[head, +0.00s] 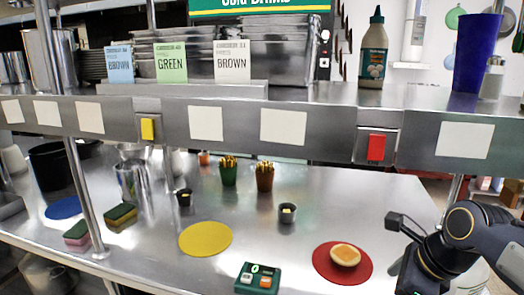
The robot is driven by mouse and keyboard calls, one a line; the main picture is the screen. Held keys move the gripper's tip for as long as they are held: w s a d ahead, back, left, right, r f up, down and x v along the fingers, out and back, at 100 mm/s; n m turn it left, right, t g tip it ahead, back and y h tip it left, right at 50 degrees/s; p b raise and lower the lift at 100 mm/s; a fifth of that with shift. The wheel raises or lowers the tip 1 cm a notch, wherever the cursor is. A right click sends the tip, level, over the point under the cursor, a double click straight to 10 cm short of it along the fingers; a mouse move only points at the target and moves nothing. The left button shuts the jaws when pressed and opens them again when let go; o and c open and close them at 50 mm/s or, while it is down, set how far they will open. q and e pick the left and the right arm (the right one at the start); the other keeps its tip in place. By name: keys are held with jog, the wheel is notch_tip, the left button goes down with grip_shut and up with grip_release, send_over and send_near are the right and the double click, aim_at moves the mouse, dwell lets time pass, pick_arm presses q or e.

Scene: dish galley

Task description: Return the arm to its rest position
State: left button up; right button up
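My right arm, black and grey, comes in from the right edge over the front right of the steel counter (330,205). Its gripper end (409,277) points down to the right of the red round mat (328,269). The fingertips are cut off or hidden at the bottom edge, so I cannot tell whether they are open or shut, and I see nothing held. My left arm and gripper are not in view.
A bun (345,255) lies on the red mat. A green scale-like device (257,279) and an empty yellow mat (206,239) are left of it. A steel shelf (345,125) crosses above the counter, with a post (77,180) at left. Two fries cups (265,177) stand farther back.

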jog(key=s+a+n+t+p, duration=0.1)
jog(key=s+a+n+p, duration=0.2)
jog(key=s+n+p, duration=0.6)
jog(key=s+n, duration=0.6)
jog(key=n, duration=0.8)
jog(key=shift+s+a+f+t+y, duration=0.2)
jog(key=shift+s+t+y, duration=0.1)
jog(key=shift+t, duration=0.1)
jog(key=shift+c, duration=0.2)
